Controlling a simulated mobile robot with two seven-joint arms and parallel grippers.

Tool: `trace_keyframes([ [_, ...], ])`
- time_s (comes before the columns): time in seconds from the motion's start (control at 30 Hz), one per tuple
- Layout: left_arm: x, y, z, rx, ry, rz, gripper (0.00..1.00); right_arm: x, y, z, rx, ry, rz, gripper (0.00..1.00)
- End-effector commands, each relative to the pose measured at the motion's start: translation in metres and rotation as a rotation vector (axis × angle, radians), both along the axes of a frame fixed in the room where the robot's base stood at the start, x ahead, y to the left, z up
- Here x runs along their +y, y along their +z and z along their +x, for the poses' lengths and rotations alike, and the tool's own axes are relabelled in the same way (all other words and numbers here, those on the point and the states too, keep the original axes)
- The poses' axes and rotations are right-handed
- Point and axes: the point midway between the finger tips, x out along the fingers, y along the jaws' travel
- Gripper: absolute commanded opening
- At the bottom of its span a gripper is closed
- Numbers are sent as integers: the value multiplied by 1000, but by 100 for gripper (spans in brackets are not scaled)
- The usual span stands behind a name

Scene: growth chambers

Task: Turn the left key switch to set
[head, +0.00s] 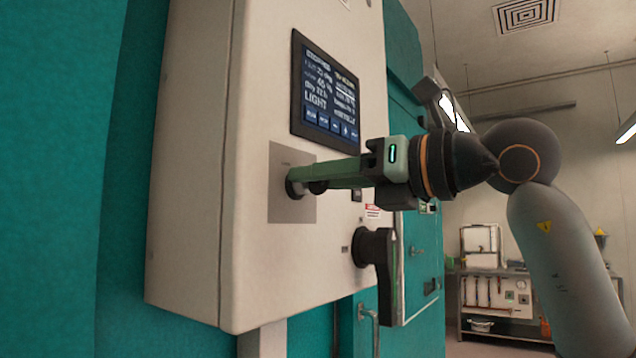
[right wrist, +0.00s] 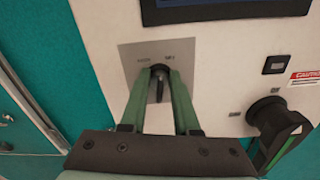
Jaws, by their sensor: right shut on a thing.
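The key switch sits on a grey plate (head: 291,210) on the front of the white control box (head: 200,170), below the screen. In the right wrist view the dark key (right wrist: 159,88) of the switch stands between my fingertips, in front of the grey plate (right wrist: 135,62) with small labels above it. My right gripper (head: 296,184) reaches in from the right and is shut on the key; its fingertips (right wrist: 160,78) are close to the plate. In the head view the fingers hide most of the key. The labels are too small to read surely. My left gripper is not in view.
A display screen (head: 325,95) is above the switch plate. A large dark rotary handle (head: 378,262) juts out below and right of it, close under my right gripper. A red and white caution label (head: 372,211) is nearby. A shelf rack (head: 495,290) stands far back right.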

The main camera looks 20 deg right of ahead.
Motion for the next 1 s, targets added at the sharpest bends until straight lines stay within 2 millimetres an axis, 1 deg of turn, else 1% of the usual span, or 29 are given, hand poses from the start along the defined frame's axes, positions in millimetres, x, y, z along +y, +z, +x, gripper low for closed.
trace_keyframes([
  [0.2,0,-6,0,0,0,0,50,-1,0,0,100,0,131,0],
  [0.43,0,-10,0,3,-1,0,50,-2,0,1,172,0,224,0],
  [0.67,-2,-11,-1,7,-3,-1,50,-2,0,1,207,0,269,0],
  [1.0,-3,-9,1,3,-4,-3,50,-2,0,1,214,-1,279,0],
])
